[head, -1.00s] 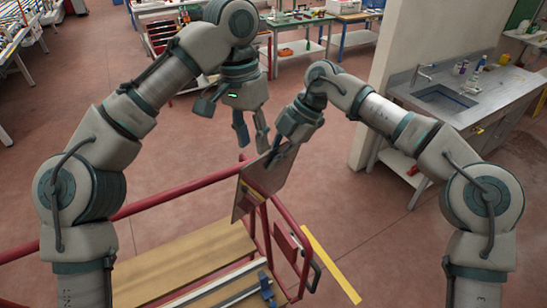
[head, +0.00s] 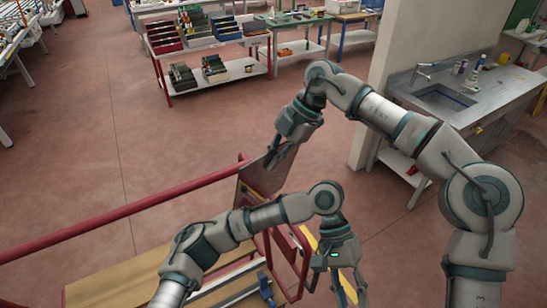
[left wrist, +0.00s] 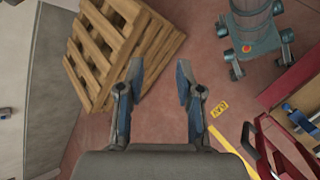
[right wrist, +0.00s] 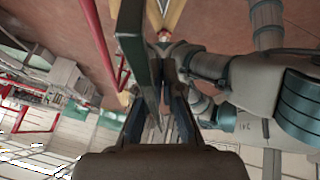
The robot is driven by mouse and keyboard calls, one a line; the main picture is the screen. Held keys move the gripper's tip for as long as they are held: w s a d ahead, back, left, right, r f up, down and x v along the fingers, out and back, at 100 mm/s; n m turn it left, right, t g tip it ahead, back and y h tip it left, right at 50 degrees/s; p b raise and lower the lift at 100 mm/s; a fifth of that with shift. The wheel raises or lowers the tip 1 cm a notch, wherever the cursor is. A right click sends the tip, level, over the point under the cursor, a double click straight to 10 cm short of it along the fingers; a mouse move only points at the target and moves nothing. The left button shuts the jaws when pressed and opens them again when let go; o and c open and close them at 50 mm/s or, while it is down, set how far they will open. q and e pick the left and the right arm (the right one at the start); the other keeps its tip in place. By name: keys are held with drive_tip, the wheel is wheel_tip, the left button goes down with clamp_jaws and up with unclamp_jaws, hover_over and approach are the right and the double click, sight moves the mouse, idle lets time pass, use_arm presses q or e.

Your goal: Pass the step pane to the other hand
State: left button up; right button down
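The step pane (head: 262,174) is a thin, see-through brownish plate, tilted, at the middle of the head view. My right gripper (head: 275,160) is shut on its upper edge. In the right wrist view the pane (right wrist: 133,50) shows almost edge-on, running between the fingers of the right gripper (right wrist: 160,118). In the left wrist view the left gripper (left wrist: 160,85) is open and empty.
A red-railed cart (head: 120,212) with a wooden deck (head: 110,284) stands below the pane. A wooden pallet stack (left wrist: 120,45) shows in the left wrist view. A sink counter (head: 450,95) stands at right. Red floor is open at left.

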use_arm(q)
drive_tip(key=w+a+f+n+g+h, duration=0.1)
drive_tip(key=w+a+f, duration=0.15)
drive_tip(key=f, duration=0.55)
drive_tip(key=w+a+f+g, duration=0.1)
drive_tip(key=w+a+f, duration=0.15)
drive_tip(key=f, duration=0.65)
drive_tip(key=a+f+t+h, duration=0.2)
drive_tip(key=f+t, duration=0.2)
drive_tip(key=f, duration=1.4)
drive_tip(key=a+f+t+h, duration=0.1)
drive_tip(key=f+t+h, duration=0.15)
drive_tip(key=f, duration=1.55)
drive_tip(key=s+a+f+n+t+y, duration=0.1)
drive_tip(key=s+a+f+t+y, duration=0.15)
drive_tip(key=s+a+f, duration=0.55)
drive_tip(key=s+a+f+n+t+y, duration=0.1)
drive_tip(key=s+a+f+t+y, duration=0.15)
drive_tip(key=a+f, duration=0.8)
drive_tip(key=s+a+f+y, duration=0.2)
drive_tip(key=s+a+f, duration=0.1)
drive_tip(key=s+a, duration=0.3)
drive_tip(key=s+a+f+y, duration=0.2)
drive_tip(key=s+a+f, duration=0.2)
drive_tip(key=s+a, duration=0.3)
drive_tip(key=s, duration=0.4)
drive_tip(key=shift+s+f+n+t, duration=0.2)
drive_tip(key=shift+f+n+t, duration=0.05)
drive_tip(key=shift+n+t, duration=0.15)
